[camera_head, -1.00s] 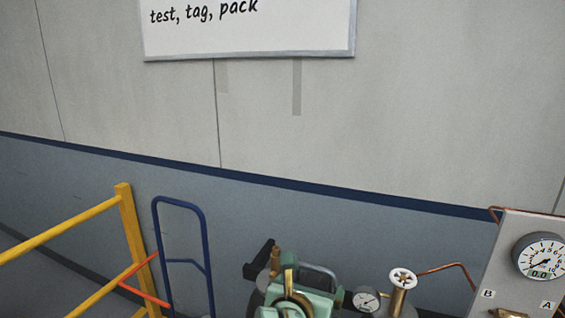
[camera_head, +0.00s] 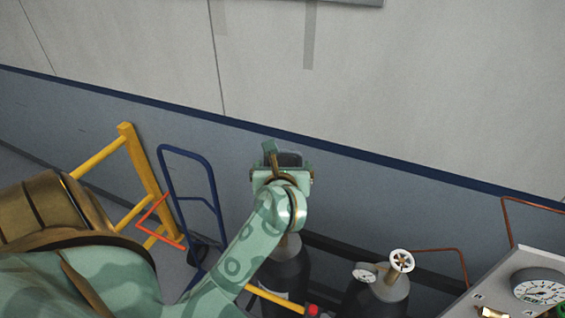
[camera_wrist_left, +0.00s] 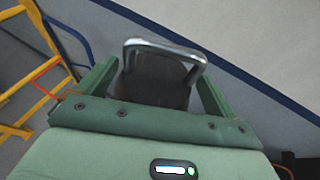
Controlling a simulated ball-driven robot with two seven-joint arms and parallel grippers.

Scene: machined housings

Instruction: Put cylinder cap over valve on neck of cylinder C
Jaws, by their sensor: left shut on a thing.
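In the head view a little of the cap (camera_head: 284,158) shows between the fingers. A dark cylinder (camera_head: 287,272) stands below the gripper; my arm and gripper hide its top, so I cannot tell whether cap and neck touch. I see no readable letter on it. My right gripper is not in view.
A second dark cylinder (camera_head: 377,302) with a pale valve handwheel (camera_head: 402,261) and a gauge (camera_head: 364,275) stands to the right. A gauge panel (camera_head: 538,262) is at far right. A blue hand truck (camera_head: 188,153) and yellow railing (camera_head: 143,170) are at left.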

